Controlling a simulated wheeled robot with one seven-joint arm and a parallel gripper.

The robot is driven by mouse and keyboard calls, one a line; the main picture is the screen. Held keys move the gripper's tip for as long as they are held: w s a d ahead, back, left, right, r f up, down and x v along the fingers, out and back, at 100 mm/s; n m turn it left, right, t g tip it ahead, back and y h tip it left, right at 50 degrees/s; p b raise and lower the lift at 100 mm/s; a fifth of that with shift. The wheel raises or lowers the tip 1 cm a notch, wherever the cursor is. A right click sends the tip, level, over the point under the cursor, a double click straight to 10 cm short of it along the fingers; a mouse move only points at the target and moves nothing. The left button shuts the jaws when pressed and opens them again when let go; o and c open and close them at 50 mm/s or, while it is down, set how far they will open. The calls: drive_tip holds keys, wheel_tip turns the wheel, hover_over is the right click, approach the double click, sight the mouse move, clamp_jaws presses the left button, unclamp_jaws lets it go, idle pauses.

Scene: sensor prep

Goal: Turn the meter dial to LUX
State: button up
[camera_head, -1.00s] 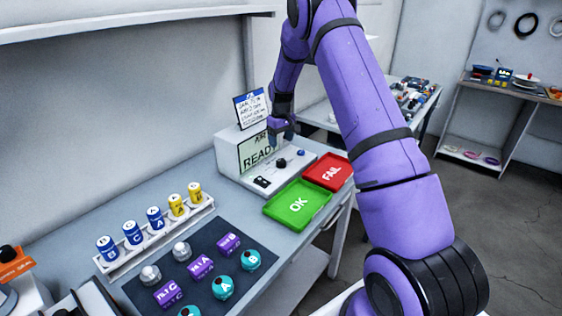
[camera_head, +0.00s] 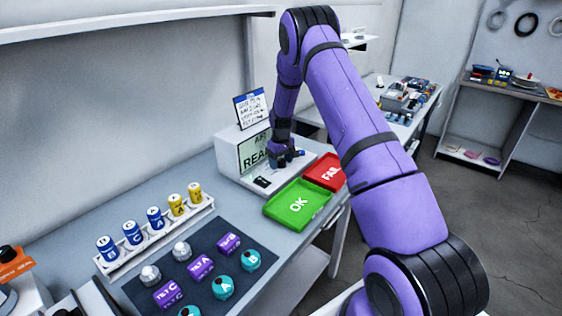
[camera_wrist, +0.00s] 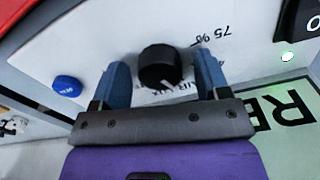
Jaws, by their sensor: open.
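The meter (camera_head: 232,166) is a pale box with a lit screen (camera_head: 253,151) at the back of the bench; the screen reads "REA…", the rest hidden by my arm. My gripper (camera_wrist: 163,80) is open, with one blue finger on each side of the dial. A gap shows on both sides. In the head view my gripper (camera_head: 284,160) is low over the meter's panel and hides the dial.
A blue button (camera_wrist: 67,86) lies left of the dial in the wrist view, and a black switch (camera_wrist: 302,20) is at the upper right. The green OK tray (camera_head: 285,213) and red FAIL tray (camera_head: 312,180) stand close in front of the meter.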

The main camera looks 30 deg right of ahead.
drive_tip(key=c, duration=0.9)
drive_tip(key=shift+m, duration=0.3)
drive_tip(key=m, duration=0.3)
drive_tip(key=shift+m, duration=2)
drive_tip(key=o, duration=0.9)
